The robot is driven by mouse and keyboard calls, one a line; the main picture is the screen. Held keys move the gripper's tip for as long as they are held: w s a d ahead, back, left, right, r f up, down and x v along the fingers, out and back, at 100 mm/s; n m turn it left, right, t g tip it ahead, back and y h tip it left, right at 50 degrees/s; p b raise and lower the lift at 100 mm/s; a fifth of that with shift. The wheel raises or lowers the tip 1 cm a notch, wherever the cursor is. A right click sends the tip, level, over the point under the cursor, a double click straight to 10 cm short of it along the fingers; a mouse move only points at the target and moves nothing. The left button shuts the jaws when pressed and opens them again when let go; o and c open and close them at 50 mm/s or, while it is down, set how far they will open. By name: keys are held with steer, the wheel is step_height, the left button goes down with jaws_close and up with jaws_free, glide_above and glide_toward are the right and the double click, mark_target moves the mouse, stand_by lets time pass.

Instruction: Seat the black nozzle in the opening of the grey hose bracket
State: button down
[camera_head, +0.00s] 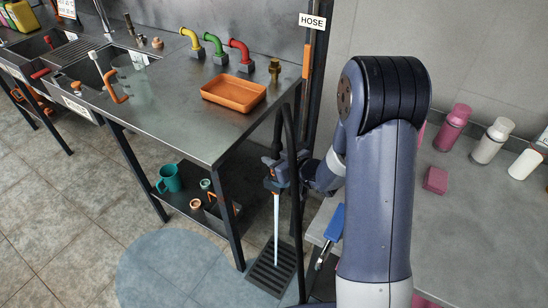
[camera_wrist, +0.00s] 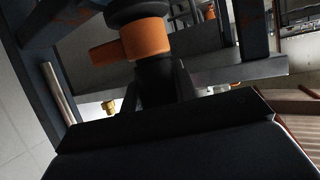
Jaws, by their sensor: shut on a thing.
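My gripper (camera_head: 280,172) is shut on the black nozzle, below the HOSE sign and beside the right end of the steel table. In the wrist view, the black nozzle (camera_wrist: 156,80) with its orange collar and side stub (camera_wrist: 140,40) stands just beyond the dark gripper edge. In the head view the nozzle is mostly hidden by the gripper. A pale straight streak (camera_head: 276,230), which looks like water, runs from it down to the floor grate. The black hose (camera_head: 297,150) loops up beside the gripper. I cannot make out the grey hose bracket in either view.
The steel table (camera_head: 205,120) with an orange tray (camera_head: 234,93) stands close left of my gripper. The HOSE post (camera_head: 312,80) rises behind it. The drain grate (camera_head: 272,268) lies below. A grey counter (camera_head: 470,220) with bottles is at right.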

mark_target(274, 139)
steer(key=shift+f+b, duration=0.4)
steer(key=shift+f, duration=0.05)
steer(key=c, duration=1)
jaws_free()
steer(key=shift+c, duration=0.2)
step_height(274, 139, up, 10)
steer(key=shift+r+p, duration=0.1)
steer(key=shift+p, duration=1.1)
steer(key=shift+f, duration=0.2)
step_height(274, 139, down, 10)
steer(key=shift+r+b, duration=0.1)
steer(key=shift+b, duration=1.1)
steer(key=shift+r+p, duration=0.5)
steer(key=shift+f, duration=0.15)
